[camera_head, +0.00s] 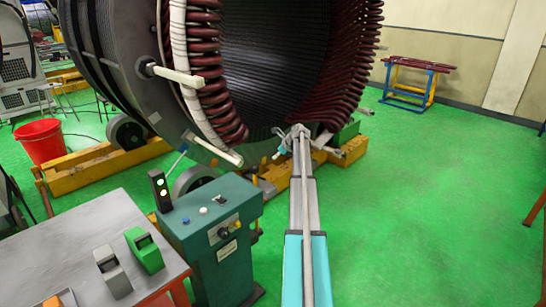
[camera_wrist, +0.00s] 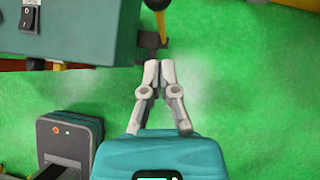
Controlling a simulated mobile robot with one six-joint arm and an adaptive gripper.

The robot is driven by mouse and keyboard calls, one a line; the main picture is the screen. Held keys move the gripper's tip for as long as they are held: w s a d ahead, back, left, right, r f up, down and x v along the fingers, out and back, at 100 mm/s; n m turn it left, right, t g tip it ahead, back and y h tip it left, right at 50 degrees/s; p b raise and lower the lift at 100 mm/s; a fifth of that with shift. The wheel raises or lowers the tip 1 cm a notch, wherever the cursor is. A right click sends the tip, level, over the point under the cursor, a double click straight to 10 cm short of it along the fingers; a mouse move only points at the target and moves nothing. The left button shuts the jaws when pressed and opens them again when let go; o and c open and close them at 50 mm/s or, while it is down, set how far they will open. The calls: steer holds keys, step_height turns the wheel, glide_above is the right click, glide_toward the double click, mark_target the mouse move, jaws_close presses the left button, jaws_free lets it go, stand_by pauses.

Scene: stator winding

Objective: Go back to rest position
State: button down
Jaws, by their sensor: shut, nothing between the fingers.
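My gripper (camera_wrist: 160,66) is in the middle of the wrist view. Its two grey fingers meet at the tips and hold nothing. They point over green floor, just below a dark bracket and a yellow-topped rod at the top edge. In the head view my arm stretches forward from the bottom to the lower front of the stator; the fingers are too small to make out there. The stator (camera_head: 275,60) is a large dark cylinder with dark red coil ends (camera_head: 212,85) around its opening.
A teal control cabinet (camera_head: 215,235) stands left of my arm, beside a grey table (camera_head: 60,245) with a green and a grey device. Yellow supports (camera_head: 90,175) lie under the stator. A red bucket (camera_head: 40,142) is at left. The green floor at right (camera_head: 440,200) is clear.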

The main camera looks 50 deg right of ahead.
steer(key=shift+a, duration=0.1)
steer(key=s+a+f+n+g, duration=0.15)
steer(key=a+n, duration=0.65)
steer(key=a, duration=1.2)
steer(key=a+f+n+g, duration=0.1)
steer(key=a+n+g, duration=0.4)
steer(key=a, duration=1.4)
steer(key=s+a+n+h, duration=0.1)
steer(key=s+a+n, duration=0.9)
steer(key=a, duration=0.4)
steer(key=s+a+f+n+g, duration=0.1)
steer(key=s+a+n, duration=0.9)
steer(key=a, duration=0.5)
steer(key=shift+s+f+n+h, duration=0.3)
steer(key=shift+s+n+h, duration=0.1)
steer(key=shift+s, duration=0.3)
